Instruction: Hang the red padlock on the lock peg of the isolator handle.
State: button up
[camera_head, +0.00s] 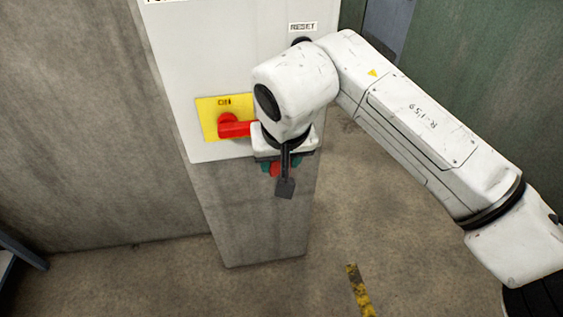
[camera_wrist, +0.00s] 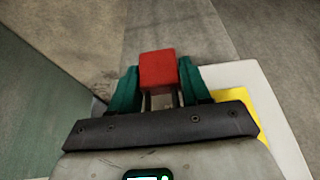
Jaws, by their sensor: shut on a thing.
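The red padlock (camera_wrist: 158,71) is between the two teal fingers of my gripper (camera_wrist: 160,86) in the wrist view. Its body points away from the palm, and its metal shackle is on the palm side, partly hidden. In the head view only a bit of the padlock (camera_head: 274,170) shows below my wrist. The isolator's red handle (camera_head: 233,128) sits on a yellow plate (camera_head: 207,117) marked ON and points right. My gripper (camera_head: 280,165) is just right of and below the handle. My wrist covers the handle's right end, and I cannot make out the lock peg.
The handle is on a pale cabinet panel (camera_head: 195,60) above a grey pedestal (camera_head: 255,210). A RESET label (camera_head: 303,27) is at its upper right. A concrete wall (camera_head: 80,120) stands at left. The floor (camera_head: 400,210) to the right is open, with a yellow-black stripe (camera_head: 357,285).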

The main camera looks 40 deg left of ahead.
jog(key=shift+w+a+f+b, duration=0.15)
jog(key=shift+w+a+f, duration=0.15)
jog(key=shift+w+a, duration=0.55)
jog(key=shift+w+a+f+b, duration=0.15)
jog(key=shift+w+a+f, duration=0.15)
jog(key=shift+w+a, duration=0.5)
jog(key=shift+s+a, duration=0.1)
jog(key=shift+f, duration=0.15)
jog(key=o, duration=1.2)
jog(key=shift+f, duration=0.1)
jog(key=b+v, duration=0.1)
jog(key=v, duration=1)
jog(key=shift+a+r+b, duration=0.1)
jog(key=shift+r+b, duration=0.1)
jog(key=shift+b, duration=0.1)
